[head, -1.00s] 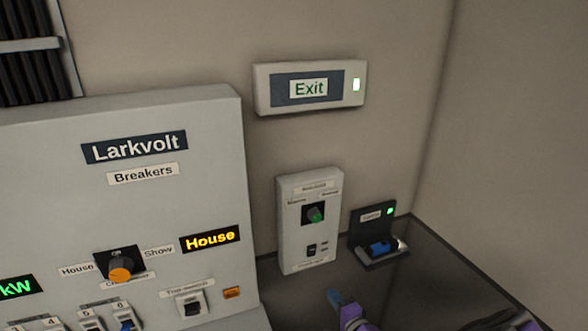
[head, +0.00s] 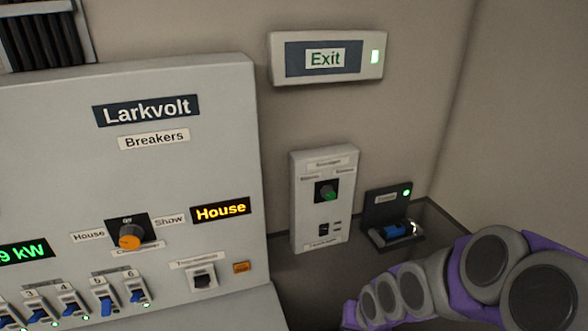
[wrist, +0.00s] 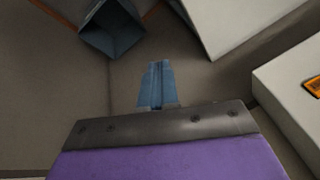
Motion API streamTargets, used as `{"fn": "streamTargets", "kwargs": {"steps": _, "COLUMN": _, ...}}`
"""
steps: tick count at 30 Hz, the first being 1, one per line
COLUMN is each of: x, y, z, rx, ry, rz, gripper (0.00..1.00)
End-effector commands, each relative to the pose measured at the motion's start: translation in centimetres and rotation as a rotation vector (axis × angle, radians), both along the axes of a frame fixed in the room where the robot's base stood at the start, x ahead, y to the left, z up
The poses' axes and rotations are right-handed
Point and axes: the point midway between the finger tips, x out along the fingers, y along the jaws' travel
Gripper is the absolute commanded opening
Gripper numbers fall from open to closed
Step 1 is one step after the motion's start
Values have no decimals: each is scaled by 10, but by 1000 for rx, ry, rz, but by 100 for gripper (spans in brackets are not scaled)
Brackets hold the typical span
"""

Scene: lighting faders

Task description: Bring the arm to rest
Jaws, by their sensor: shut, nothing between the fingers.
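My gripper (wrist: 157,85) shows in the wrist view as two blue fingers pressed together, with nothing between them. A floor or wall surface and grey boxes lie beyond the fingertips, and the fingers appear clear of them. In the head view my purple and grey arm (head: 440,285) reaches in from the lower right. The gripper itself is out of sight there, below the bottom edge.
The Larkvolt breaker panel (head: 225,130) fills the left, with an orange-tipped selector (head: 129,236) and a row of blue breakers. A small control box (head: 324,202) and a dark unit with a blue switch (head: 397,230) stand right of it. An Exit sign (head: 325,58) hangs above.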

Motion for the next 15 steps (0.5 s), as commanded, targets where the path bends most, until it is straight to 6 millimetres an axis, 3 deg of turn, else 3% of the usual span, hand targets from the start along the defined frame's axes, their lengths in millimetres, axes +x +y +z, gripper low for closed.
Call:
{"fn": "streamTargets", "kwargs": {"steps": 9, "x": -109, "y": -19, "z": 50, "rx": -189, "ry": 211, "rz": 85, "gripper": 0}}
{"fn": "streamTargets", "kwargs": {"steps": 15, "x": -183, "y": -17, "z": 76, "rx": -216, "ry": 338, "rz": 122, "gripper": 0}}
